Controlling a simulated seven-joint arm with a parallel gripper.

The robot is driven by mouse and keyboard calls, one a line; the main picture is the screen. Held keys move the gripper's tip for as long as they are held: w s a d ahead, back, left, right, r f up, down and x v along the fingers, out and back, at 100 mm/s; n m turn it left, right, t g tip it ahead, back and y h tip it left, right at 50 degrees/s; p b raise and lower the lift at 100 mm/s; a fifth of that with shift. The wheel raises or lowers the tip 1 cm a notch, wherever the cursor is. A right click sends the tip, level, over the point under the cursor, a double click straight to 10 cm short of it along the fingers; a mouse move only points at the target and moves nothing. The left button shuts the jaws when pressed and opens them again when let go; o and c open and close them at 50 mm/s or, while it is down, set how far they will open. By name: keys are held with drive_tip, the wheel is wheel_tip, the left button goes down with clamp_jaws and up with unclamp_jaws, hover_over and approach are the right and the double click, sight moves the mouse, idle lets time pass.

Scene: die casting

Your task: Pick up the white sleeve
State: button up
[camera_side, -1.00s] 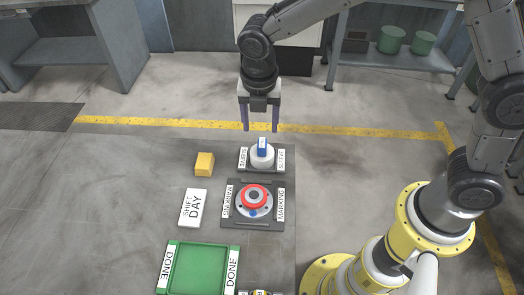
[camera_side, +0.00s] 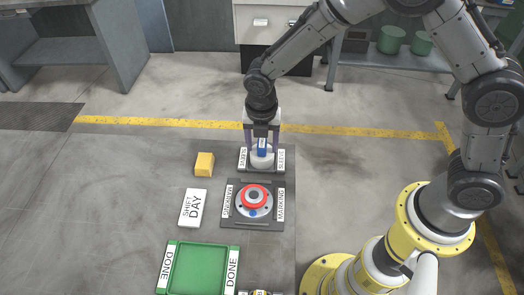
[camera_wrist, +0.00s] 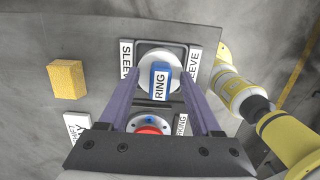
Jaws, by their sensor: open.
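The white sleeve (camera_side: 262,162) is a short round piece standing on the dark plate marked SLEEVE (camera_side: 243,167). It also shows in the wrist view (camera_wrist: 146,68). A blue block (camera_side: 262,146), lettered RING in the wrist view (camera_wrist: 160,80), sits on top of the sleeve and hides part of it. My gripper (camera_side: 262,150) is open and points down, with one purple finger on each side of the block and sleeve. In the wrist view the fingertips (camera_wrist: 160,73) flank the sleeve. I cannot tell whether they touch it.
A red ring on a grey flanged part (camera_side: 254,199) sits on the MARKING plate just in front of the sleeve's plate. A yellow block (camera_side: 204,163) and a SHIFT DAY card (camera_side: 193,208) lie to the left. A green DONE tray (camera_side: 202,246) is empty at the front.

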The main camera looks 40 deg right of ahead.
clamp_jaws()
drive_tip(key=shift+r, duration=0.15)
idle(0.4)
